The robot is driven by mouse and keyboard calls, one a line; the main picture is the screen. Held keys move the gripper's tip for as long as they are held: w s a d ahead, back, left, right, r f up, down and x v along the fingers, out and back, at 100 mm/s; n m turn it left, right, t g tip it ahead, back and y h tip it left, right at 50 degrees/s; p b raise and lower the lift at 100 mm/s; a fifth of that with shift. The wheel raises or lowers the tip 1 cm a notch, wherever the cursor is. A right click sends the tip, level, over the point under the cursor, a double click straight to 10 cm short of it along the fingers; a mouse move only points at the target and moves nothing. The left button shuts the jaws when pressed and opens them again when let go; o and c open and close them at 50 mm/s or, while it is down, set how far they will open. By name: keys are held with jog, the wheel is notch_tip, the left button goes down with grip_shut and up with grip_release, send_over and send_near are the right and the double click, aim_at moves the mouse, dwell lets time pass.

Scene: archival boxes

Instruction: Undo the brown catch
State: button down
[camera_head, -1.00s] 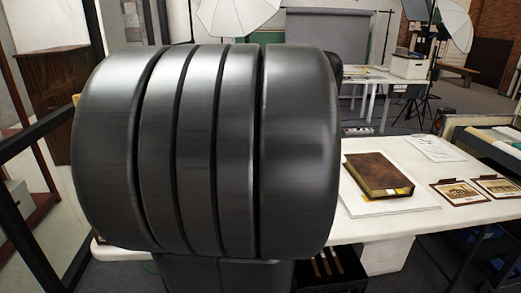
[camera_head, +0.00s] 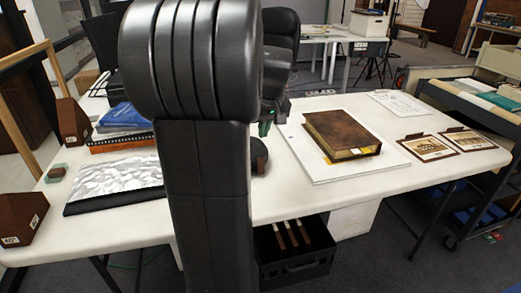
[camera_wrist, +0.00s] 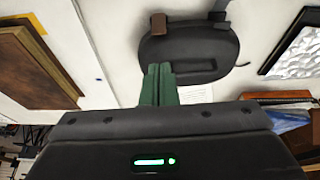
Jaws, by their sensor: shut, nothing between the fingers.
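The brown catch (camera_wrist: 158,24) is a small brown block at the upper left edge of a rounded black case (camera_wrist: 190,48) in the wrist view. In the head view, a brown piece (camera_head: 262,163) and part of the case (camera_head: 256,150) show just right of my arm, which hides the rest. My gripper (camera_wrist: 158,70) has green fingers, pressed together and empty. In the wrist view its tips appear over the case's near left part, below the catch in the picture. I cannot tell whether they touch the case. The green fingers also show in the head view (camera_head: 266,127).
A second, dark catch (camera_wrist: 220,9) is at the case's upper right. A brown book (camera_head: 342,134) lies right of the case on the white table (camera_head: 290,203). A silvery sheet (camera_head: 115,180) and stacked books (camera_head: 122,128) are to the left. A black crate (camera_head: 293,268) is below.

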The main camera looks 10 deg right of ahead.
aim_at(261, 163)
jog(key=b+x, duration=0.2)
jog(key=x, duration=0.8)
jog(key=shift+s+t+b, duration=0.45)
jog(key=shift+t+b, duration=0.15)
jog(key=shift+b, duration=0.6)
jog(key=s+t+b, duration=0.1)
jog(key=b, duration=0.2)
jog(key=s+f+t+b, duration=0.1)
jog(key=t+b, duration=0.1)
jog(key=b, duration=0.1)
jog(key=shift+s+d+y+b, duration=0.2)
jog(key=shift+s+y+b, duration=0.1)
jog(key=shift+s+t+b, duration=0.25)
jog(key=shift+t+b, duration=0.05)
jog(key=shift+b, duration=0.1)
jog(key=shift+s+d+f+b, duration=0.1)
jog(key=shift+s+f+b, duration=0.2)
jog(key=shift+s+b, duration=0.45)
jog(key=shift+s, duration=0.3)
jog(key=shift+s+d+r, duration=0.1)
jog(key=shift+s+r, duration=0.05)
jog(key=shift+s, duration=0.5)
